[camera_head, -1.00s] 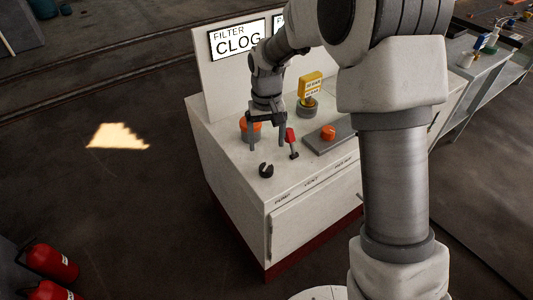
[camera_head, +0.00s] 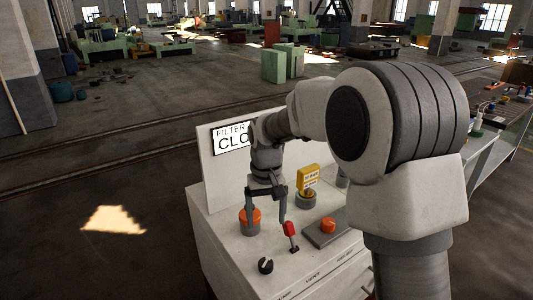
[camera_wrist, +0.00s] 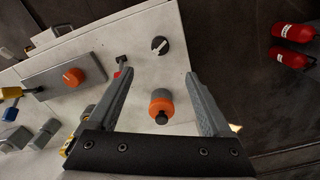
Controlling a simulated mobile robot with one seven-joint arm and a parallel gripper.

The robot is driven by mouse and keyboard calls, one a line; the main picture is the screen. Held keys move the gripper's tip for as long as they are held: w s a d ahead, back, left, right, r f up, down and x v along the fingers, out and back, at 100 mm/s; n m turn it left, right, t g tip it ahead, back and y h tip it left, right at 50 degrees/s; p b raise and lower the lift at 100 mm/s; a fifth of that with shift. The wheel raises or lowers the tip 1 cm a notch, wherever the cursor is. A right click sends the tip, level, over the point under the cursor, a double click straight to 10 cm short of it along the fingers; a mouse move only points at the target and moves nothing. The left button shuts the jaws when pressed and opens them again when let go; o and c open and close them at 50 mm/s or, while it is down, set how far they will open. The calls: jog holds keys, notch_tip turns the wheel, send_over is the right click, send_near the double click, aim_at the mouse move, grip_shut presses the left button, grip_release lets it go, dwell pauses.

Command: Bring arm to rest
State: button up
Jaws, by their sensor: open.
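My gripper (camera_head: 266,204) is open and empty above the top of a white control cabinet (camera_head: 215,245). In the wrist view its two fingers (camera_wrist: 160,105) are spread wide. An orange-topped round knob on a grey base (camera_head: 250,222) shows by the left finger in the head view. In the wrist view this orange knob (camera_wrist: 161,108) appears between the fingers; I cannot tell how far below them it is. A red-handled lever (camera_head: 290,230) stands close to the right finger. My arm reaches over the cabinet from the right.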

jog(key=s+d+r+m+t+p, duration=0.1)
jog(key=s+d+r, duration=0.35)
jog(key=r, duration=0.25)
jog(key=s+d+r+t+p, duration=0.1)
jog(key=s+d+r+t, duration=0.1)
jog(key=s+d+r, duration=0.35)
jog(key=s+d+r+t+p, duration=0.1)
jog(key=s+d+r, duration=0.1)
jog(key=s, duration=0.5)
jog(key=s+d+r+m+t+p, duration=0.1)
jog(key=s+d+r+p, duration=0.1)
jog(key=s, duration=0.5)
jog(key=shift+s+r+t, duration=0.3)
jog(key=shift+r, duration=0.2)
jog(key=shift+d, duration=0.1)
